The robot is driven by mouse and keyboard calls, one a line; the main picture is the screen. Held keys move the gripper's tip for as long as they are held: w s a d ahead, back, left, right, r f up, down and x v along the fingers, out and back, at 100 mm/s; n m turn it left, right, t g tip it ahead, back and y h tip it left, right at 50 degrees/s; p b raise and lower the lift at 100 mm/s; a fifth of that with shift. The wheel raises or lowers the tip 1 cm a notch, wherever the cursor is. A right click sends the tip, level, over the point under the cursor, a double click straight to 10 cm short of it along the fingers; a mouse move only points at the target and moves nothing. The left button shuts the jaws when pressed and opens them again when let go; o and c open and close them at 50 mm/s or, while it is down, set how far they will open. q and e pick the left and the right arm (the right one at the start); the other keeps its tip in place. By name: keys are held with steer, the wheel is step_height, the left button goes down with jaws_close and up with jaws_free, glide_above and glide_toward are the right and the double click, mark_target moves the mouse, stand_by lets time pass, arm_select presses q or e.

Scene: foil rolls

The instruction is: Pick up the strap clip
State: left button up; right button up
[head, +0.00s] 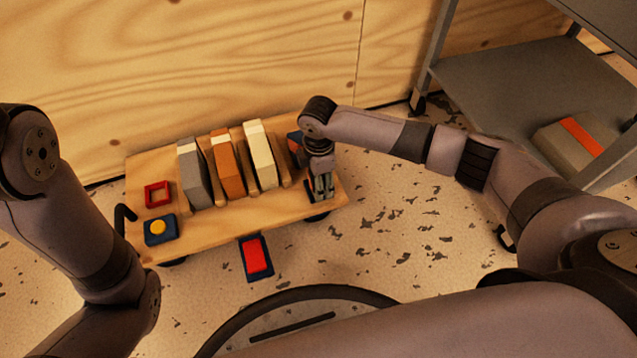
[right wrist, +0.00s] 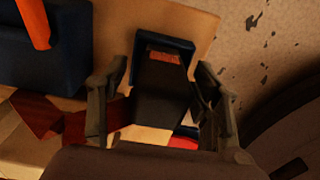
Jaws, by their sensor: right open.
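My right gripper (head: 321,187) points down over the right front corner of the low wooden cart (head: 225,232). In the right wrist view the gripper (right wrist: 158,88) is open, one finger on each side of a dark block-like piece (right wrist: 160,97) with a brownish end. That piece stands in or against a dark blue holder (right wrist: 163,42); whether the fingers touch it is unclear. I take this piece to be the strap clip, though its shape is hard to read. In the head view the gripper mostly hides it. My left gripper is out of view.
Grey (head: 193,178), orange (head: 226,165) and cream (head: 260,155) rolls stand in the cart's wooden rack. A red square frame (head: 158,194) and a blue box with a yellow knob (head: 160,230) lie left. A grey shelf (head: 500,90) stands right.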

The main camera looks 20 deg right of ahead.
steer(key=shift+c, duration=0.4)
steer(key=c, duration=1.2)
